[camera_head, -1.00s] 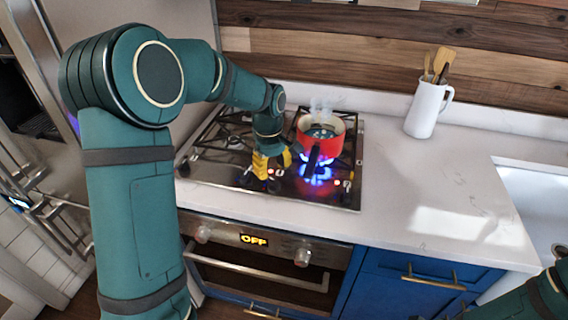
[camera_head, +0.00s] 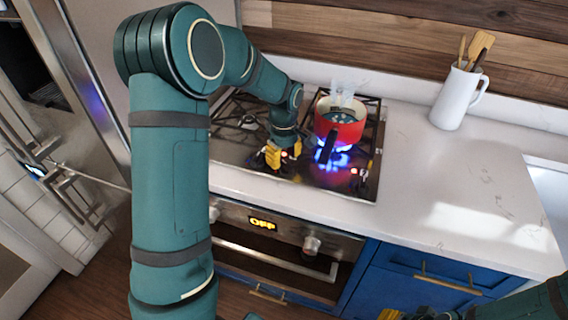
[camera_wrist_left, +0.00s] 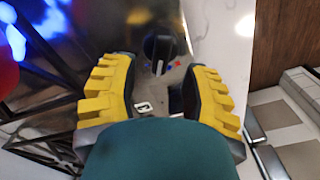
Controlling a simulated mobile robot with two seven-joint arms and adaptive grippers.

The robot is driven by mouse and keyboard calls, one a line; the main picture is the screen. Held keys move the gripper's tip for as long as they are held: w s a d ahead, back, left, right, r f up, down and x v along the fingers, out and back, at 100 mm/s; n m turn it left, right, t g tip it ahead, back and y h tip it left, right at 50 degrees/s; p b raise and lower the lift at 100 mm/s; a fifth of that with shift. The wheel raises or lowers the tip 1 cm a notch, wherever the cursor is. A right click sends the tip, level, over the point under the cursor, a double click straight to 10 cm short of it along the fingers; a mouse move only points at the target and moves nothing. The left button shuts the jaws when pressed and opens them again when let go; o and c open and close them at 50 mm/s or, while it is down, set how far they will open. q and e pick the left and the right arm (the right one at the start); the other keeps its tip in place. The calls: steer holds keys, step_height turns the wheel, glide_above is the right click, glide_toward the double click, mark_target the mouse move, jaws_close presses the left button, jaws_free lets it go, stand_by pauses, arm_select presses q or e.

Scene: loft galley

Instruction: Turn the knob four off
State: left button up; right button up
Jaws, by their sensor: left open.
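The black gas cooktop (camera_head: 228,150) has a row of knobs along its front edge. A blue flame (camera_head: 333,155) burns under a red pot (camera_head: 345,131) on the right side. My left gripper (camera_head: 283,157) is over the front of the cooktop, left of the pot, pointing down. In the left wrist view it is open (camera_wrist_left: 162,68), with yellow fingers apart. A black knob (camera_wrist_left: 158,47) with a red mark beside it shows just beyond the fingertips, roughly between them. I cannot tell which knob is number four. My right gripper (camera_head: 392,315) is mostly cut off at the bottom edge.
A white pitcher of wooden utensils (camera_head: 456,98) stands on the pale counter (camera_head: 430,180), right of the cooktop. The oven (camera_head: 262,238) below reads OFF. The pot's dark handle juts towards the front edge. A sink is at the far right.

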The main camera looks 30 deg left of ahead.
arm_select(q)
steer(key=shift+f, duration=1.1)
jaws_close()
steer(key=shift+m, duration=0.4)
steer(key=m, duration=0.2)
steer(key=m+p, duration=0.1)
steer(key=m, duration=0.2)
steer(key=shift+w+d, duration=0.15)
steer(key=shift+w, duration=0.05)
steer(key=m, duration=0.4)
steer(key=m+p, duration=0.1)
steer(key=m, duration=0.1)
steer(key=shift+w+d+f, duration=0.1)
steer(key=shift+w+d, duration=0.05)
steer(key=shift+d, duration=0.15)
